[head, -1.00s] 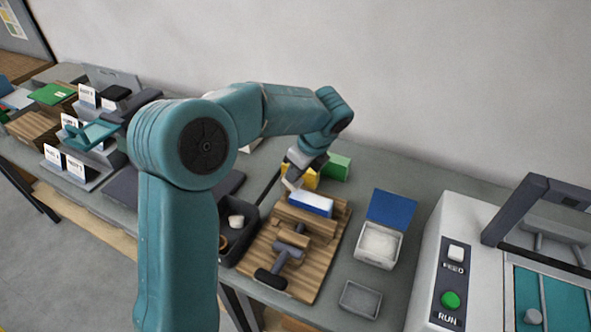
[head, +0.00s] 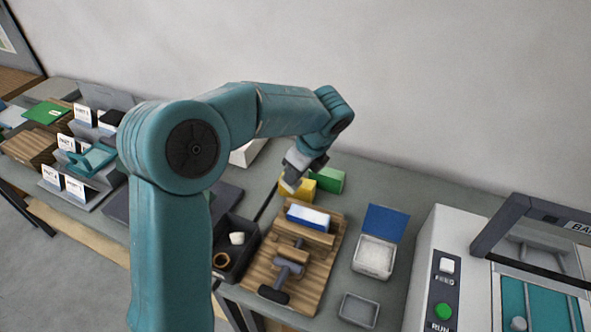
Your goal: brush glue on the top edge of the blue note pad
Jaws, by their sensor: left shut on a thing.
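The blue note pad (head: 308,217) sits in a wooden clamp (head: 290,258) on a board, with its white edge up and a strip of blue showing. My left gripper (head: 291,182) is above and behind the pad, to its upper left, apart from it. It is shut on a thin dark stick (head: 267,203) that slants down to the left, seemingly the glue brush. The fingertips are small, so the grip and the bristles are hard to make out. My right gripper is not in view.
Yellow (head: 298,189) and green (head: 328,180) blocks stand close behind the pad. A dark bin (head: 240,262) with a white cup is left of the board. A blue-lidded box (head: 384,222), a small grey tray (head: 358,309) and a machine (head: 440,230) are right.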

